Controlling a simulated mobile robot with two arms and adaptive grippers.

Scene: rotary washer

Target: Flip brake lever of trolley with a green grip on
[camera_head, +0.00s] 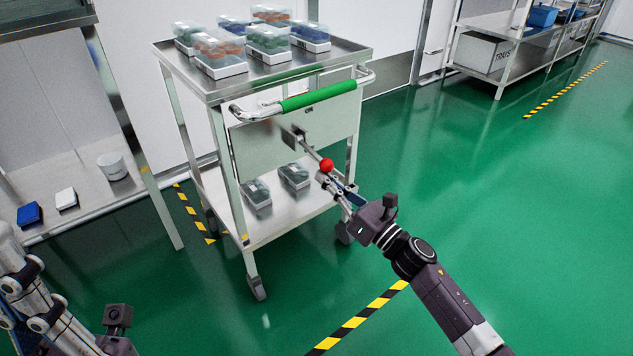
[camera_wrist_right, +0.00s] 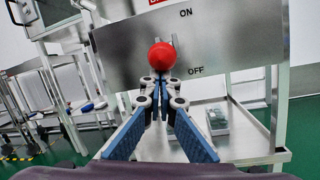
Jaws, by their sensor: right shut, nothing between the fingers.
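The trolley (camera_head: 243,206) with the green grip (camera_head: 318,96) stands left of centre in the head view. Its brake lever sticks out from the front panel (camera_head: 255,150) and ends in a red ball knob (camera_head: 326,165). The right wrist view shows the red knob (camera_wrist_right: 161,56) in front of a metal panel (camera_wrist_right: 235,45) marked ON above and OFF below. My right gripper (camera_head: 331,180) is shut and empty, its fingertips (camera_wrist_right: 160,78) close to the knob's underside. Whether they touch is unclear. My left gripper (camera_head: 35,300) is at the lower left, partly cut off.
Lidded boxes (camera_head: 268,40) stand on the trolley's top and two (camera_head: 294,176) on its lower shelf. A bench (camera_head: 95,205) is at left. A rack (camera_head: 500,75) stands at back right. Green floor (camera_head: 530,210) at right is clear.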

